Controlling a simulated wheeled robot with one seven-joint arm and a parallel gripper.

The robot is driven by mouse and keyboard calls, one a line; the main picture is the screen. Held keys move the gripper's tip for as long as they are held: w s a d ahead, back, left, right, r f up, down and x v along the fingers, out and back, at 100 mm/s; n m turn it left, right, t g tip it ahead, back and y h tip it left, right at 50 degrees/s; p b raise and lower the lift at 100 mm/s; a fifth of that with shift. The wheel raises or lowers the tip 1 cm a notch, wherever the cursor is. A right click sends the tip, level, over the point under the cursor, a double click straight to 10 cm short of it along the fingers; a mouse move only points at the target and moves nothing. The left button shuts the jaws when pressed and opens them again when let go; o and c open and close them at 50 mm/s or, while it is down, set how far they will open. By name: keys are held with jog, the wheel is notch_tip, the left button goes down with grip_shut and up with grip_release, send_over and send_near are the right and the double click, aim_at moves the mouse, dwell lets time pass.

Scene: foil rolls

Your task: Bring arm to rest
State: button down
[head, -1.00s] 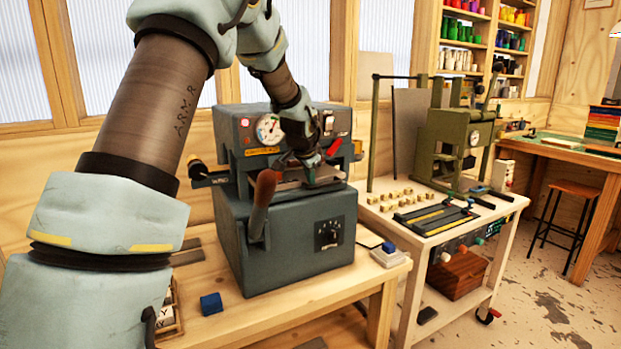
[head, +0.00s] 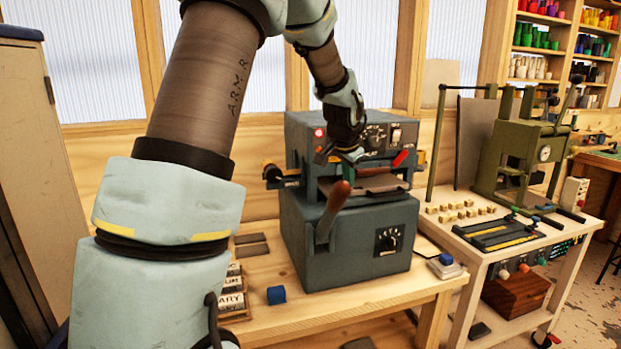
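My arm reaches up from the lower left and bends down over the grey press. My gripper (head: 342,156) hangs in front of the upper part of the grey foil press (head: 345,235), near its gauge panel. The fingers are small and dark against the press, so I cannot tell whether they are open or shut, or whether they hold anything. The press has a brown-handled lever (head: 332,208) at its front and an open slot with a flat plate (head: 378,184) below my gripper.
A blue cube (head: 276,295) and a rack of lettered blocks (head: 232,299) are on the wooden bench (head: 340,312). A white box with a blue button (head: 445,266) is at its right corner. A cart (head: 517,262) with a green press (head: 520,160) stands to the right.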

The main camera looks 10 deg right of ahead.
jog(key=s+a+f+n+g, duration=0.1)
jog(key=s+a+f+n, duration=0.2)
jog(key=s+a, duration=0.5)
jog(key=s+a+f+n+g+y, duration=0.1)
jog(key=s+a+n, duration=0.3)
jog(key=s+a, duration=0.4)
jog(key=s+a+f+n+g+y+b, duration=0.1)
jog(key=s+a+f+n, duration=0.3)
jog(key=s+a, duration=0.4)
jog(key=shift+s+a+f+g, duration=0.2)
jog(key=shift+a+f+g, duration=0.1)
jog(key=shift+a+g, duration=0.25)
